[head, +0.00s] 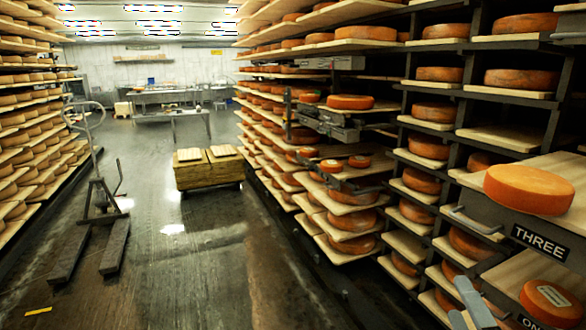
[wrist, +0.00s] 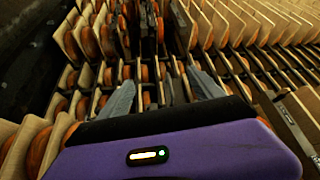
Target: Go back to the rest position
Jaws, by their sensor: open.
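My gripper (head: 472,305) shows at the lower right of the head view, only its grey fingers in sight, in front of the shelving. In the wrist view my gripper (wrist: 165,88) is open, its two grey fingers apart with nothing held between them. A large orange cheese wheel (head: 529,189) lies on the shelf labelled THREE (head: 540,244) at the right. A smaller orange wheel with a pale label (head: 552,302) lies on the shelf below, whose label is partly cut off. My gripper is left of that lower wheel and appears apart from it.
Racks (head: 447,150) of cheese wheels on boards line the right, with more shelving (head: 38,130) at the left. A pallet jack (head: 100,200) stands left of the aisle. Stacked boards (head: 207,168) stand mid-aisle.

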